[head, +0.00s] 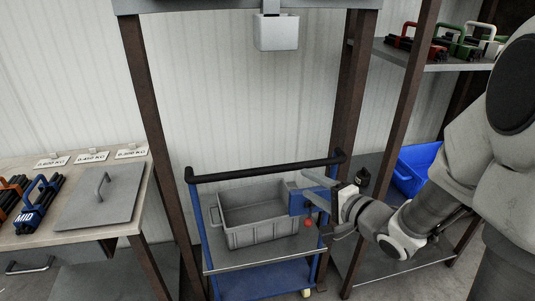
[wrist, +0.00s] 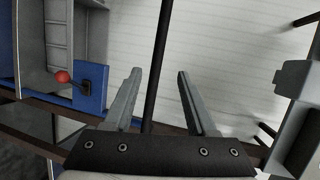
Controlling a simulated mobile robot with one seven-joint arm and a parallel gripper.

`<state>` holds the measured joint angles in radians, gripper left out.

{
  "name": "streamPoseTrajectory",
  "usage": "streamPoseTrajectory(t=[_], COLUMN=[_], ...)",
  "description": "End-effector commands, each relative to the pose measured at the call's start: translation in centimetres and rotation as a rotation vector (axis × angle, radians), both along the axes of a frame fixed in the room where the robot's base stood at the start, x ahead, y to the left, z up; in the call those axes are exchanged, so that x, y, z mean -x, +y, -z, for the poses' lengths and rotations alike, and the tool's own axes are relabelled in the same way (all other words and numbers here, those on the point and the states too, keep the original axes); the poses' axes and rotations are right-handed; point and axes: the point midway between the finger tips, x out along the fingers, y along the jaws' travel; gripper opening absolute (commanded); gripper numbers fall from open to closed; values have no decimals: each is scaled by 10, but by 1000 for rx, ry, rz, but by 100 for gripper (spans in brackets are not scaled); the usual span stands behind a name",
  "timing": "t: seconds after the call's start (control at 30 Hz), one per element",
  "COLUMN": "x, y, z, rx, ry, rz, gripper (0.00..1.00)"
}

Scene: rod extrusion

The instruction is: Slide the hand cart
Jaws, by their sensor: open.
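The hand cart (head: 262,257) stands under the frame, with blue posts, a grey upper deck and a blue lower deck. Its black push handle (head: 255,171) runs across the top. A grey bin (head: 262,237) sits on the upper deck. My gripper (head: 305,187) is open and empty at the cart's right side, just below the handle's right end. In the wrist view a black bar (wrist: 157,50), seemingly the handle, passes between my two fingers (wrist: 158,73) without visible contact. I cannot tell its depth. A red knob (wrist: 62,76) beside a blue plate (wrist: 91,87) shows left of the fingers.
Brown posts (head: 146,105) flank the cart. A table (head: 80,232) with a grey lidded panel (head: 101,197) and handled rod bundles stands left. A shelf (head: 440,62) with more bundles and a blue crate (head: 416,168) are right. A grey box (head: 276,32) hangs above.

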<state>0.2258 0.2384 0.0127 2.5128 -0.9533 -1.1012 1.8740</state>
Motion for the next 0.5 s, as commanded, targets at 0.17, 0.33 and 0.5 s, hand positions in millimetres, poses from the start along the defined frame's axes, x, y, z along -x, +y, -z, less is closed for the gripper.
streamPoseTrajectory(t=[0.17,0.33,0.5], x=[3,-11,-37], y=[9,22,44], z=[8,12,20], rx=[-98,-101,-100], ry=[25,25,24], rz=[-34,-38,-39], gripper=[57,57,57])
